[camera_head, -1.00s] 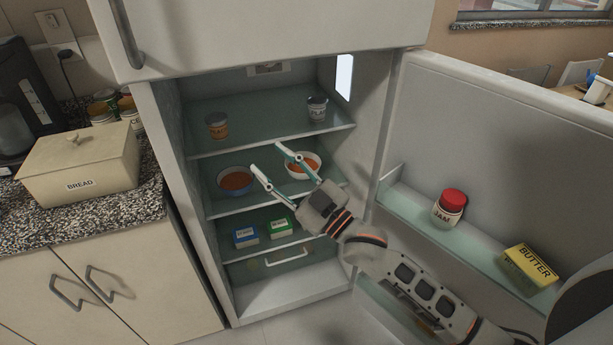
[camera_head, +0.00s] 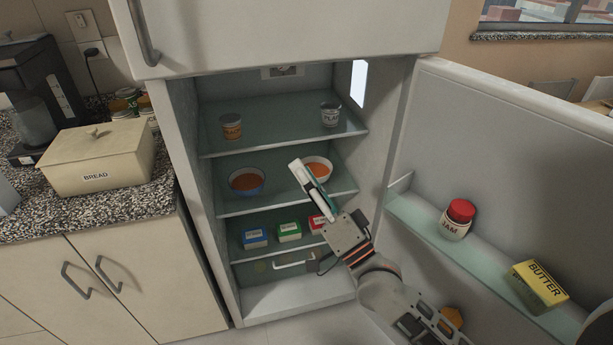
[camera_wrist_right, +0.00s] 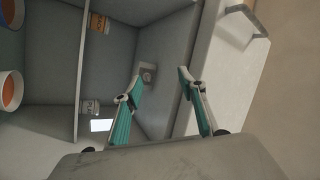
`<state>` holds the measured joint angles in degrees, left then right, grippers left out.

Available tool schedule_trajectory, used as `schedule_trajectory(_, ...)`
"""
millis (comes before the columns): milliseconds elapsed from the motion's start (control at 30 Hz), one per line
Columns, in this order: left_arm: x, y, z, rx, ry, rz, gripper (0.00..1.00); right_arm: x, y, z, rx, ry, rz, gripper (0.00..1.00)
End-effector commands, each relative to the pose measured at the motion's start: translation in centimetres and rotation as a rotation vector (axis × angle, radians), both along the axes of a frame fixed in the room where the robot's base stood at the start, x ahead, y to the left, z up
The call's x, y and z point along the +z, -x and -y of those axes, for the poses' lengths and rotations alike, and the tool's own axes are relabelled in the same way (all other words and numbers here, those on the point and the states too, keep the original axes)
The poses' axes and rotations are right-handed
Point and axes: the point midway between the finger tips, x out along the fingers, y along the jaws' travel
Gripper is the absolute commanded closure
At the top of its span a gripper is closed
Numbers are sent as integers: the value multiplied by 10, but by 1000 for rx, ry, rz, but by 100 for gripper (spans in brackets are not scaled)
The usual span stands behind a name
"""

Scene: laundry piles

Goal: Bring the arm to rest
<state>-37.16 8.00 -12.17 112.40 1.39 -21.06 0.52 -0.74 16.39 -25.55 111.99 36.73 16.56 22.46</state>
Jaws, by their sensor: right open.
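My right gripper (camera_head: 314,190) is in front of the open fridge, at the height of the shelf with the bowls. It is turned nearly edge-on in the head view. In the right wrist view its two teal-padded fingers (camera_wrist_right: 160,86) are spread apart with nothing between them. The gripper overlaps the white bowl of orange soup (camera_head: 319,168) in the head view; whether they touch cannot be told there. A blue bowl of orange soup (camera_head: 246,181) stands left of it. My left gripper is not in view.
The fridge door (camera_head: 500,130) stands open at right, with a jam jar (camera_head: 457,220) and butter (camera_head: 538,285) on its shelf. A bread box (camera_head: 98,160) is on the left counter.

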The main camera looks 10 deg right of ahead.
Motion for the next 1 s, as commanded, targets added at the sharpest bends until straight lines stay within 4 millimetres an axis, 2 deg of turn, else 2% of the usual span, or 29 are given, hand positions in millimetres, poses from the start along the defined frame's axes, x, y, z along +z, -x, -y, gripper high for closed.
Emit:
schedule_trajectory(233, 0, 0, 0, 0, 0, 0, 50, -2, 0, 0, -2, 8, -1, 59)
schedule_trajectory(300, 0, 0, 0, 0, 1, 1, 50, -11, 3, -1, -11, 38, -13, 59)
schedule_trajectory(367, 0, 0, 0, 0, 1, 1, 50, -29, 8, -2, -27, 95, -35, 59)
schedule_trajectory(467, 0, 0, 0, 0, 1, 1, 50, -78, 22, -3, -66, 256, -94, 59)
schedule_trajectory(567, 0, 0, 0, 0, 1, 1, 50, -141, 47, 1, -101, 475, -175, 59)
schedule_trajectory(600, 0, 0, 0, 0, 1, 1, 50, -167, 59, 5, -110, 565, -209, 59)
schedule_trajectory(700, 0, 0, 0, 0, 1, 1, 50, -227, 91, 16, -119, 783, -292, 59)
schedule_trajectory(800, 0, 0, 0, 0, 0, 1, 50, -280, 129, 31, -107, 988, -372, 59)
schedule_trajectory(900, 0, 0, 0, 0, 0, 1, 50, -321, 164, 48, -86, 1157, -438, 59)
schedule_trajectory(1000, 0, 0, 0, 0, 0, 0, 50, -348, 191, 61, -61, 1281, -486, 59)
